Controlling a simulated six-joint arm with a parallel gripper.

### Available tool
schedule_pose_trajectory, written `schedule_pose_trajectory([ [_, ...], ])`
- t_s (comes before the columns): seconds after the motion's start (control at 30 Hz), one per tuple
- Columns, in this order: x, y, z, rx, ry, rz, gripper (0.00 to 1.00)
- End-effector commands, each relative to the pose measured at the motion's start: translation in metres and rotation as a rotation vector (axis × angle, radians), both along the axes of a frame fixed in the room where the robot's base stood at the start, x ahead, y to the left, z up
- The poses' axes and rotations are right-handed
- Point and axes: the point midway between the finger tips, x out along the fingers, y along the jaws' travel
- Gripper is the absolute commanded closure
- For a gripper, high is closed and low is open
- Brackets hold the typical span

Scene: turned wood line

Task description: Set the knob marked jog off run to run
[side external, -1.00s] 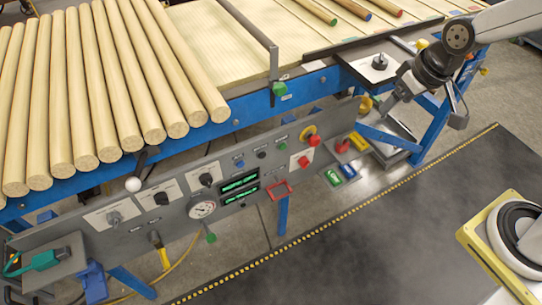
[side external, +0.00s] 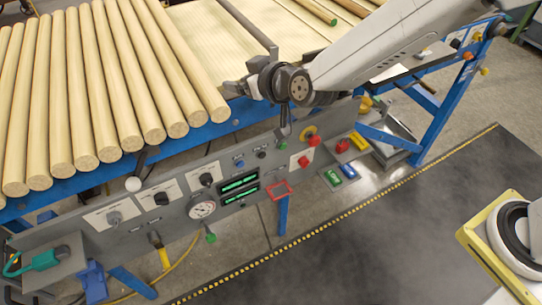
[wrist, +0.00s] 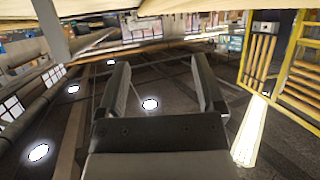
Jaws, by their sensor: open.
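The control panel (side external: 150,215) runs along the front of the line in the side view. It carries a grey knob (side external: 114,217) at its left, a black knob (side external: 161,198) beside it and another black knob (side external: 206,179) further right, each on a pale plate. The plate lettering is too small to read, so I cannot tell which is marked jog off run. My gripper (side external: 284,128) is above the panel's right part, apart from the knobs and largely hidden by my wrist. The wrist view shows its two fingers (wrist: 160,80) spread, with nothing between them.
A round gauge (side external: 202,208), green-lit displays (side external: 240,188) and a red emergency button (side external: 313,140) share the panel. A white-balled lever (side external: 133,184) sticks out near the knobs. Wooden rods (side external: 110,90) lie above.

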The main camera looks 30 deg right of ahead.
Motion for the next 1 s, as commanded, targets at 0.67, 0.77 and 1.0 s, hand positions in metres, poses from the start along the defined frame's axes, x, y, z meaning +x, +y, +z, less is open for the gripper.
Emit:
schedule_pose_trajectory([
  [0.67,-0.049,0.122,-0.027,-0.142,-0.426,-0.192,0.13],
  [0.77,-0.048,0.121,-0.046,-0.146,-0.427,-0.199,0.13],
  [1.0,-0.048,0.12,-0.097,-0.146,-0.426,-0.196,0.13],
])
